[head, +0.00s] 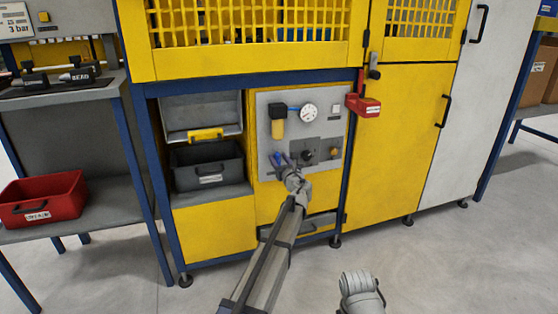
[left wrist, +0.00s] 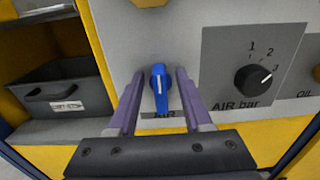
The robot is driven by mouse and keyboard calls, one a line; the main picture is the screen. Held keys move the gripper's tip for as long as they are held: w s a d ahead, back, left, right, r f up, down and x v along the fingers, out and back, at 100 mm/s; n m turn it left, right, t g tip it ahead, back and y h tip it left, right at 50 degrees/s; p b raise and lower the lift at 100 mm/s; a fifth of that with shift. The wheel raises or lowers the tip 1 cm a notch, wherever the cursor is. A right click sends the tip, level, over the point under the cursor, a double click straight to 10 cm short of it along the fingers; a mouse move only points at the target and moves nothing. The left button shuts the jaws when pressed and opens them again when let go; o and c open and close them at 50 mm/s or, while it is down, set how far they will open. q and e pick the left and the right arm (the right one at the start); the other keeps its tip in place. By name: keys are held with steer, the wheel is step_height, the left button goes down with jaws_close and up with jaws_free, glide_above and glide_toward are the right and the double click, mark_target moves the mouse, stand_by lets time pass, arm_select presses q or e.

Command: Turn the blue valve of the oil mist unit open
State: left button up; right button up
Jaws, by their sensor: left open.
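The blue valve (left wrist: 159,88) is on the grey panel (head: 264,125) of the yellow cabinet. In the left wrist view its lever stands nearly upright, with a white line down its face. My left gripper (left wrist: 160,76) is open, with one finger on each side of the lever. Small gaps show between the lever and both fingers. In the head view the valve (head: 276,157) shows small beside the left gripper (head: 283,158).
Right of the valve is a black AIR bar knob (left wrist: 253,80). Above it are a filter with a yellow bowl (head: 278,124) and a gauge (head: 308,113). A dark bin (head: 207,168) sits in the shelf opening to the left.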

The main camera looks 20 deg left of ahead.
arm_select(q)
jaws_close()
stand_by(0.3)
stand_by(0.3)
